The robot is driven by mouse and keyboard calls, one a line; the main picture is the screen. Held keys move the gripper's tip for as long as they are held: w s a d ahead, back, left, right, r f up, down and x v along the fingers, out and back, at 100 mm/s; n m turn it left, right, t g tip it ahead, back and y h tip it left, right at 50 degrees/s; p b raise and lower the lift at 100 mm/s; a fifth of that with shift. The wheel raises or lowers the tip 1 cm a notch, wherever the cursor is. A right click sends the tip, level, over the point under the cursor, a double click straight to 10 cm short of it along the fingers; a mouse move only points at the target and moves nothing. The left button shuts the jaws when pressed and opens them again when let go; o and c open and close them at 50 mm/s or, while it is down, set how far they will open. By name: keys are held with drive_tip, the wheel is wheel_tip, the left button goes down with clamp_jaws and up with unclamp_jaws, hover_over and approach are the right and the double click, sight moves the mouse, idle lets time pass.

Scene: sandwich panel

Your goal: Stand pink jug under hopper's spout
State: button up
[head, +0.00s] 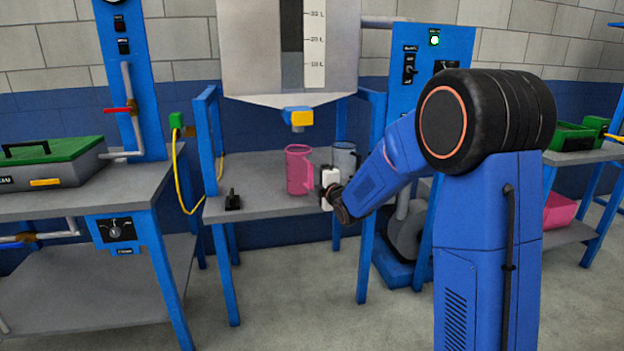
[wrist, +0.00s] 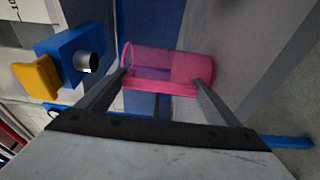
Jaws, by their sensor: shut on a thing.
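The pink jug (head: 298,172) is upright over the hopper's shelf (head: 262,203), mouth up. I cannot tell if its base touches the shelf. In the head view it appears below the hopper's spout (head: 298,118), a blue block with a yellow part and a short grey outlet. My gripper (head: 318,180) reaches the jug from the right and is shut on it. In the wrist view, the fingers (wrist: 163,80) lie at both sides of the jug (wrist: 185,68), and the spout (wrist: 87,62) is off to the left. Exact alignment under the outlet is unclear.
A grey-blue jug (head: 344,158) stands just right of the pink jug, partly behind my gripper. A small black object (head: 233,200) sits at the shelf's left front. Blue frame posts (head: 373,150) flank the shelf. A bench with a green-lidded box (head: 50,150) is at left.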

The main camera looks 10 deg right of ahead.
drive_tip(key=shift+f, duration=0.5)
drive_tip(key=o, duration=1.3)
